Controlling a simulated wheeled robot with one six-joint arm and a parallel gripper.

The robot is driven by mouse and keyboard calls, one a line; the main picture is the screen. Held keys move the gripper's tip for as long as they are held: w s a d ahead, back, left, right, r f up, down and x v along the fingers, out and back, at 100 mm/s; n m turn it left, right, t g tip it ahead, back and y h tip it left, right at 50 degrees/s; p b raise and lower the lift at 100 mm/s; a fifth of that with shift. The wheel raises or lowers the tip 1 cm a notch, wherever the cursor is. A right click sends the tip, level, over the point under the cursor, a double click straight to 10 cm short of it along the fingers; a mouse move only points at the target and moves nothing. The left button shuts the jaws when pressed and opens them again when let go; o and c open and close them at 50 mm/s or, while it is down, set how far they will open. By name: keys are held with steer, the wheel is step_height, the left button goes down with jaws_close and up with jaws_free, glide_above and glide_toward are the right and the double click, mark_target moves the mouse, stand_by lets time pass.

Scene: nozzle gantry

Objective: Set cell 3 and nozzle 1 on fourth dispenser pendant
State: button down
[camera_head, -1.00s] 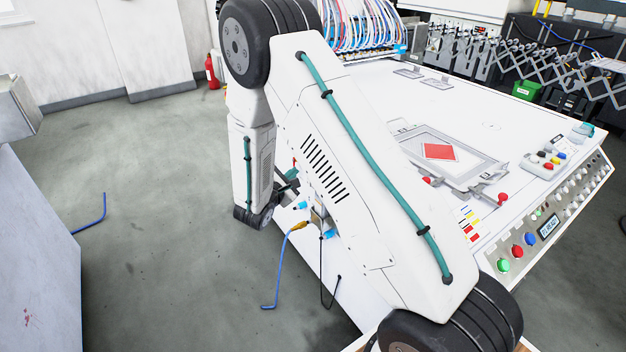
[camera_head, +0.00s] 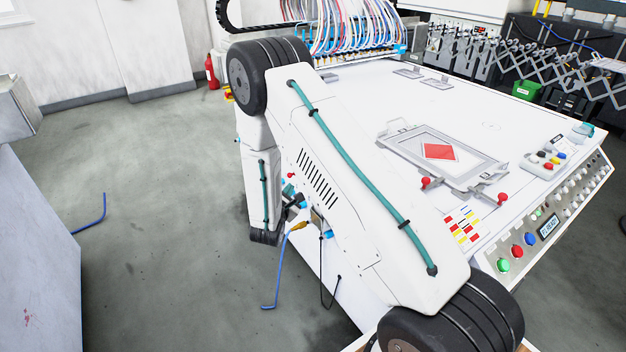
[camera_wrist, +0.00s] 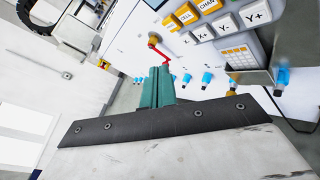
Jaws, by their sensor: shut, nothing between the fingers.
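In the wrist view, a white panel face carries orange keys (camera_wrist: 187,14), one reading CELL and one CHAN, and white keys (camera_wrist: 225,25) marked with X and Y signs. The panel is cut off by the top edge, and no cell or nozzle readout is legible. I cannot tell whether this is the fourth pendant. My gripper (camera_wrist: 155,88) has teal fingers that are shut and empty, below and left of the keys, apart from them. In the head view my gripper (camera_head: 292,197) is small and partly hidden beside the machine.
A red lever (camera_wrist: 157,50) stands near my fingertips in the wrist view. Blue fittings (camera_wrist: 207,78) line the machine side. The white machine table (camera_head: 440,105) bears a framed plate with a red diamond (camera_head: 439,152). A blue hose (camera_head: 282,262) hangs down to open floor.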

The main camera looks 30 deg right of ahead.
steer(key=shift+d, duration=3)
steer(key=shift+d, duration=0.1)
steer(key=shift+d, duration=0.3)
steer(key=shift+d, duration=0.55)
stand_by(0.5)
steer(key=shift+a, duration=0.95)
steer(key=shift+a, duration=2.5)
